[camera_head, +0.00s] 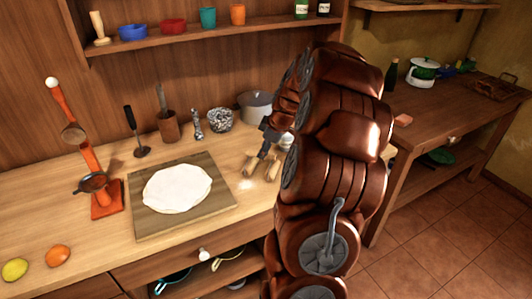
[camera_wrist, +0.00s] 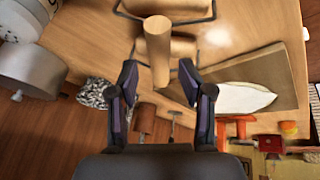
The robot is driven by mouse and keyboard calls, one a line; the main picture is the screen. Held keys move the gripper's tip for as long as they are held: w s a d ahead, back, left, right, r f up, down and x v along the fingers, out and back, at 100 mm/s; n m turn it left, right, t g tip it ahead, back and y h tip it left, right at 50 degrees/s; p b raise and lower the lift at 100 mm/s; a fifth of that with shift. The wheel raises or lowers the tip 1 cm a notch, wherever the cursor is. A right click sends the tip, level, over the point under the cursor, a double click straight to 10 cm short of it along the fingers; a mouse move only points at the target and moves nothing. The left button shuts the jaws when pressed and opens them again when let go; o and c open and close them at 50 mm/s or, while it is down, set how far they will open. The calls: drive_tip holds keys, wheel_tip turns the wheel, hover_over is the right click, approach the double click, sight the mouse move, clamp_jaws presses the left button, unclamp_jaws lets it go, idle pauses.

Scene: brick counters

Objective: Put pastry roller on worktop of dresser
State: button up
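The pastry roller (camera_wrist: 157,48) is light wood with dark wire frames. In the wrist view, one wooden cylinder points toward my gripper, and other wooden cylinders lie crosswise behind it. In the head view, two wooden cylinders (camera_head: 248,166) show at the right end of the dresser's worktop (camera_head: 80,232) and appear to rest on it. My gripper (camera_wrist: 158,72) is open, with its dark fingers on either side of the near cylinder and gaps showing on both sides. In the head view, my gripper (camera_head: 268,140) is just above the roller, partly hidden by my arm.
A board (camera_head: 145,224) with flattened dough (camera_head: 178,188) lies left of the roller. A grey pot (camera_head: 256,105), a speckled bowl (camera_head: 220,120) and utensils stand behind. A second table (camera_head: 440,122) stands right, across a gap.

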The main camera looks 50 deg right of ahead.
drive_tip(key=b+v, duration=0.2)
drive_tip(key=v, duration=0.7)
drive_tip(key=shift+s+r+b, duration=0.15)
drive_tip(key=shift+r+b, duration=0.15)
drive_tip(key=shift+b, duration=0.1)
drive_tip(key=s+a+f+m+g+y, duration=0.1)
drive_tip(key=s+a+g, duration=0.1)
drive_tip(key=a, duration=1.1)
drive_tip(key=s+a+f+g, duration=0.1)
drive_tip(key=s+a, duration=0.1)
drive_tip(key=a, duration=1.1)
drive_tip(key=s+a+f+m+g, duration=0.1)
drive_tip(key=s+a+f, duration=0.1)
drive_tip(key=s, duration=0.4)
drive_tip(key=s+a+f+m+g+h, duration=0.1)
drive_tip(key=s+a+f+m, duration=0.1)
drive_tip(key=s+a, duration=0.3)
drive_tip(key=s+a+f+m+g, duration=0.1)
drive_tip(key=s+a, duration=0.3)
drive_tip(key=s, duration=0.5)
drive_tip(key=shift+s+f+m+g, duration=0.25)
drive_tip(key=shift+f+m+g, duration=0.05)
drive_tip(key=shift+f, duration=0.35)
drive_tip(key=shift+w, duration=0.1)
